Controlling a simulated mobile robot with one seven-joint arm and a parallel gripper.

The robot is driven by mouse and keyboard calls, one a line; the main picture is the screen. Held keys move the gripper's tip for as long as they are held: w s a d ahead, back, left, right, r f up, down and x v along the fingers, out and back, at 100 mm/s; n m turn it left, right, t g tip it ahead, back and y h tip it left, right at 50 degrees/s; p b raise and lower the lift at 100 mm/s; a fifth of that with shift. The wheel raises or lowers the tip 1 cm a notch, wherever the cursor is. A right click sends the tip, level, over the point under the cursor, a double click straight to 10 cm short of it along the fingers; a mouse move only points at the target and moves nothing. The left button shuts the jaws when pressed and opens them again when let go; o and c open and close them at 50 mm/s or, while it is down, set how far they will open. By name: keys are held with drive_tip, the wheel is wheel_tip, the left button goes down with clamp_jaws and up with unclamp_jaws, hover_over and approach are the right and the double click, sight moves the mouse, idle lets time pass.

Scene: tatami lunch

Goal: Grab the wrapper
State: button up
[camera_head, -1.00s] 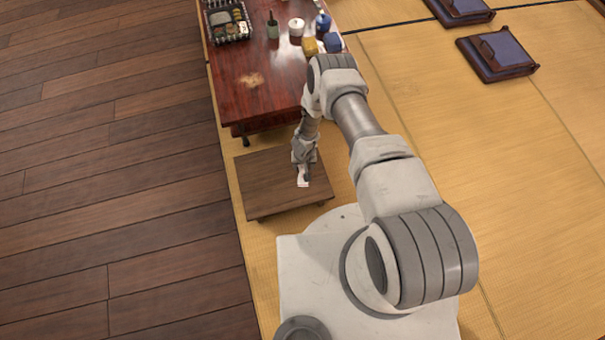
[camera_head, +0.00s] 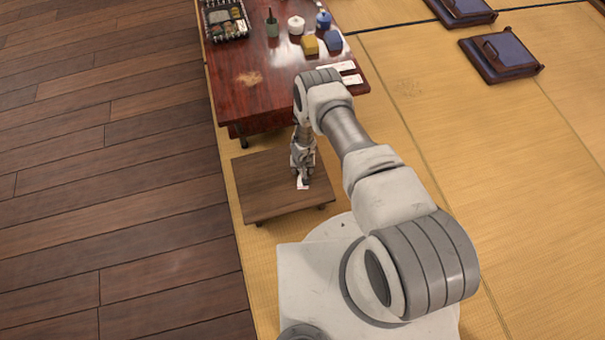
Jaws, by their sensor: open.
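A small white wrapper-like piece (camera_head: 302,187) shows at the fingertips of my gripper (camera_head: 302,180), over the right part of the low brown table (camera_head: 265,195). My gripper points down and is open. It hides part of the white piece, and I cannot tell whether the fingers touch it. Two white paper strips, one farther back (camera_head: 336,66) and one nearer (camera_head: 352,79), lie at the right edge of the red table (camera_head: 245,100).
The red table stands behind the low table. Cushioned floor seats (camera_head: 502,56) stand at right. The low table's left part is clear.

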clamp_jaws()
idle(0.3)
